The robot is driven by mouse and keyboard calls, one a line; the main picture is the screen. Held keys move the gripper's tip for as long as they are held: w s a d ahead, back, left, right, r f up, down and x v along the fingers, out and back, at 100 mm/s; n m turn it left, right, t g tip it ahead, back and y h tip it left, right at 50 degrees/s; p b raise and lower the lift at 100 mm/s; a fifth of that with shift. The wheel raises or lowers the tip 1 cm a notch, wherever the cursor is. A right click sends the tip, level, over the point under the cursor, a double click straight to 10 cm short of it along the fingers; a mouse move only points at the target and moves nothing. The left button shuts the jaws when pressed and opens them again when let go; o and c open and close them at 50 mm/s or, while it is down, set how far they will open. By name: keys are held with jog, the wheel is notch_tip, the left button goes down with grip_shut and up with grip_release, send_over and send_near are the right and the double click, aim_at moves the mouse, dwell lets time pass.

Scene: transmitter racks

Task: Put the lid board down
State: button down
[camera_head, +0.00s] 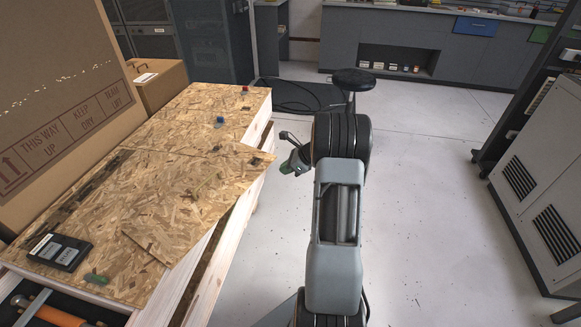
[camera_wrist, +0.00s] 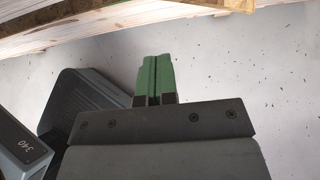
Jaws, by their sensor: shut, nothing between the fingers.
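The lid board (camera_head: 190,200), a flat sheet of brown chipboard, lies askew on top of the wooden crate (camera_head: 130,285) in the head view. Its right side juts out past the crate's long edge. My gripper (camera_head: 285,168) is just right of the board's far right corner, over the floor and apart from the board. In the wrist view its green fingers (camera_wrist: 154,66) are shut together with nothing between them. Pale wooden edges (camera_wrist: 100,22) cross the top of that view, beyond the fingertips; which edge is the board's I cannot tell.
A large cardboard box (camera_head: 60,90) and a smaller one (camera_head: 158,85) stand along the left. A black device (camera_head: 60,252) lies on the crate top; an orange tool (camera_head: 50,313) shows in the near opening. A stool (camera_head: 353,80) stands behind.

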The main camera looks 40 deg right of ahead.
jog(key=w+a+f+b, duration=0.1)
jog(key=w+a+f, duration=0.2)
jog(key=w+a, duration=0.2)
jog(key=shift+w, duration=0.15)
dwell(0.4)
